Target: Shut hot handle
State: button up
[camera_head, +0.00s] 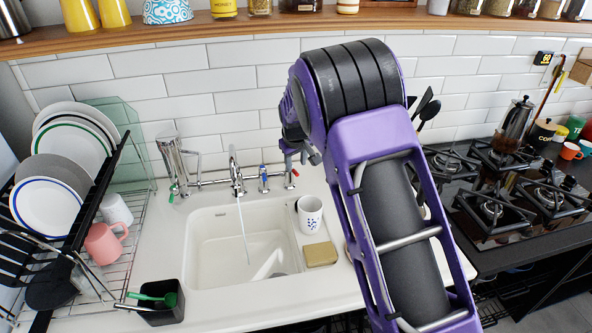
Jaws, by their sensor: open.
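A handle with a red mark (290,176) stands on the tap rail behind the sink, at the right end. I take it to be the hot handle. A blue-marked handle (263,178) stands just left of it. The tap spout (236,172) is further left, and a thin stream of water (244,228) runs from it into the white sink (208,248). My gripper (301,157) is open, just above and right of the red-marked handle in the picture. My purple arm hides part of the gripper. I cannot tell whether it touches the handle.
A spotted white mug (310,213) and a tan sponge (320,254) sit at the sink's right edge. A metal dispenser (174,165) stands left of the tap. A dish rack (130,225) is at left, a gas hob (490,210) at right. A wooden shelf (270,25) runs above.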

aim_at(296, 172)
jog(key=shift+x, duration=2.3)
grip_shut()
